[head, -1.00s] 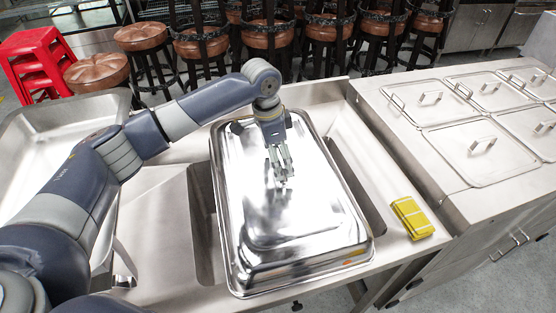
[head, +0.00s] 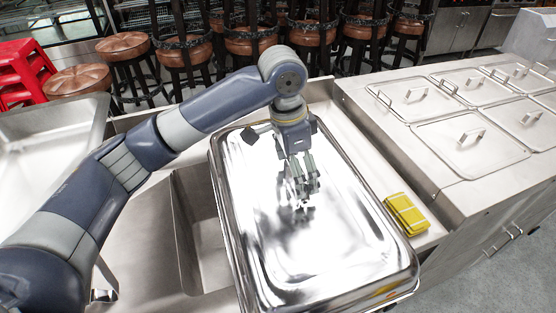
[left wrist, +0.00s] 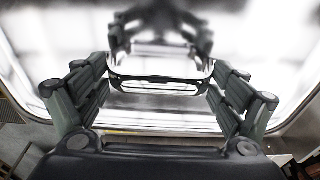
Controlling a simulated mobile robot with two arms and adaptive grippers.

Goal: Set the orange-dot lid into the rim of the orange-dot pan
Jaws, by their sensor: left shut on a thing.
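The lid (head: 345,245) is a large, shiny, rectangular steel sheet with rounded corners. An orange mark (head: 386,290) shows by its near right corner. My left gripper (head: 303,190) points down at the lid's middle and is shut on its handle. In the left wrist view, the handle (left wrist: 155,86) is a loop between the fingers, over the blurred, reflective lid. The lid hides nearly all that lies below it. A metal edge shows under its near right corner; I cannot tell whether it is the orange-dot pan's rim or how large the gap is. My right gripper is not in view.
A sink basin (head: 203,240) opens to the left of the lid. A yellow packet (head: 407,214) lies on the counter close to the lid's right edge. A steel unit with several handled lids (head: 463,144) stands at the right. Stools (head: 152,50) stand behind the counter.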

